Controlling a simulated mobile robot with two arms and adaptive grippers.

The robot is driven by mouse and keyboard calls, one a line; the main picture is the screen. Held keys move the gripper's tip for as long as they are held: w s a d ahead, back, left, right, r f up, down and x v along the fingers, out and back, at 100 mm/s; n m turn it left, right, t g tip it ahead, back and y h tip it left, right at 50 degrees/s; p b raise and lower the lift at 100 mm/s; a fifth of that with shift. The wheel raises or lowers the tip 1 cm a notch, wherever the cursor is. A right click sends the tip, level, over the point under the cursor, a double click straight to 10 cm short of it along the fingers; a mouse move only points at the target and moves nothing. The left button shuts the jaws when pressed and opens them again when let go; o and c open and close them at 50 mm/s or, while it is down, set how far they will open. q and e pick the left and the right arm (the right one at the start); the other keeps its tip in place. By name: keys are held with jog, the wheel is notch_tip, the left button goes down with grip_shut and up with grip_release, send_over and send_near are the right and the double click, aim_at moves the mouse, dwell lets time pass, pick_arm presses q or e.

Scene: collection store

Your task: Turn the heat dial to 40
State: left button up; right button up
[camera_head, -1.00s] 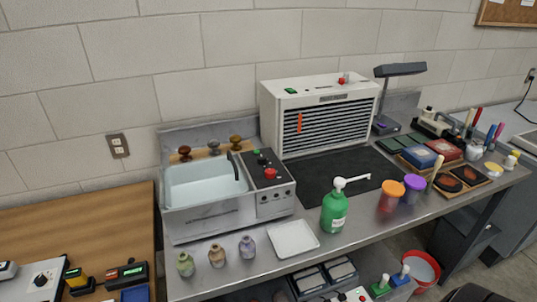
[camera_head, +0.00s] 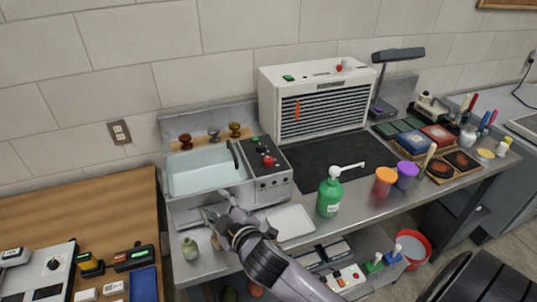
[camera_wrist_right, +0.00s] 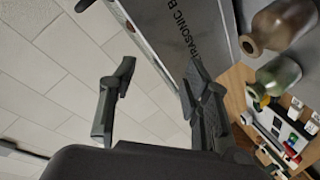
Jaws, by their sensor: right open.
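The ultrasonic bath (camera_head: 207,202) is a steel tank on the bench, with water in its basin. Its control panel (camera_head: 270,180) on the right end has a red knob, a green button and small dark dials on the front. The markings are too small to read, so I cannot tell which is the heat dial. My right gripper (camera_head: 216,205) is open and empty in front of the bath's lower front, left of the panel. In the right wrist view its fingers (camera_wrist_right: 160,85) are apart, beside the bath's lettered front (camera_wrist_right: 185,40). My left gripper is not in view.
A green jar (camera_head: 190,248) stands by my right gripper; a brown jar (camera_wrist_right: 283,25) is close in the wrist view. A white tray (camera_head: 291,222) and green pump bottle (camera_head: 329,195) stand right of the arm. A white vented unit (camera_head: 318,105) is behind.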

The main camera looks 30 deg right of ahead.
jog(key=w+a+r+n+t+y, duration=0.2)
jog(key=w+a+r+n+y, duration=0.3)
jog(key=r, duration=0.3)
jog(key=w+a+r+n+t+y, duration=0.25)
jog(key=a+r+n+y, duration=0.2)
jog(key=r+n, duration=0.3)
jog(key=a+r+n+g+y, duration=0.3)
jog(key=a+n+g+y, duration=0.35)
jog(key=n, duration=0.55)
jog(key=n+g+h, duration=1.3)
jog(key=n+h, duration=0.1)
jog(key=h, duration=0.2)
send_near(269, 159)
jog(key=shift+m, duration=0.25)
notch_tip(269, 159, down, 9)
jog(key=p, duration=0.4)
jog(key=shift+r, duration=0.15)
